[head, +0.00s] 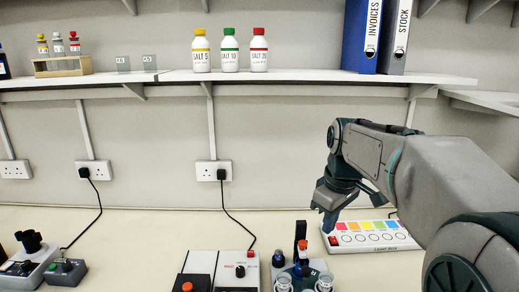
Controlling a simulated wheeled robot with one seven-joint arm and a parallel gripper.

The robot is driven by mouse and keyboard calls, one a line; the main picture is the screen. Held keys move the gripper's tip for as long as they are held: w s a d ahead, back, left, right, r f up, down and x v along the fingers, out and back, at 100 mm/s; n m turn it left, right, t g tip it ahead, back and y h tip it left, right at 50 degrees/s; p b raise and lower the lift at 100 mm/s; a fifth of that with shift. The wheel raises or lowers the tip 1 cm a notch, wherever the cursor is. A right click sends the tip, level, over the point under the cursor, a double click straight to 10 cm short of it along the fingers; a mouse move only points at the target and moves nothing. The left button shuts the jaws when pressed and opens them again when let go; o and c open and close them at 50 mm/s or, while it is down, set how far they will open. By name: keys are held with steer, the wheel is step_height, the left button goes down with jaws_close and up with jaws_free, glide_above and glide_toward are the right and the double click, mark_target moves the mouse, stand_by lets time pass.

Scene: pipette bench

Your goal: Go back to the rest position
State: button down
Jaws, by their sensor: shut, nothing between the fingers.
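My gripper (327,217) is at the right of the head view, at the end of my bent arm. It points down and is shut and empty. It hangs above the bench, just left of a white light box (400,238) with coloured patches and a red switch. It looks apart from the things around it, though its exact height above the bench is hard to judge.
Below my gripper stands a holder with small vessels (305,270), cut by the frame edge. A white device (237,272) stands left of it. Salt bottles (230,52) and binders (376,38) stand on the shelf (300,78). Bare bench (140,228) lies at the left.

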steer(key=s+f+m+t, duration=0.1)
steer(key=s+f+m, duration=0.3)
steer(key=s, duration=0.5)
steer(key=s+a+f+m, duration=0.1)
steer(key=s+f+m, duration=0.3)
steer(key=s, duration=0.5)
steer(key=shift+f+t, duration=0.4)
steer(key=shift+f, duration=0.45)
steer(key=c, duration=2.1)
jaws_free()
steer(key=shift+c, duration=0.2)
steer(key=o, duration=0.6)
steer(key=shift+c, duration=0.2)
steer(key=shift+o, duration=0.5)
steer(key=w+a+r+m+h+b, duration=0.1)
steer(key=w+r+m+b, duration=0.1)
steer(key=w, duration=0.5)
steer(key=w+a+r+m+h+b, duration=0.1)
steer(key=w+r+m+b, duration=0.1)
steer(key=w, duration=0.6)
steer(key=shift+r+b, duration=0.45)
steer(key=shift+b, duration=0.2)
steer(key=m+h+b, duration=0.2)
steer(key=m+b, duration=0.2)
steer(key=m, duration=0.1)
glide_above(302, 242)
steer(key=s+a, duration=0.4)
steer(key=x, duration=1.2)
steer(key=shift+f, duration=0.15)
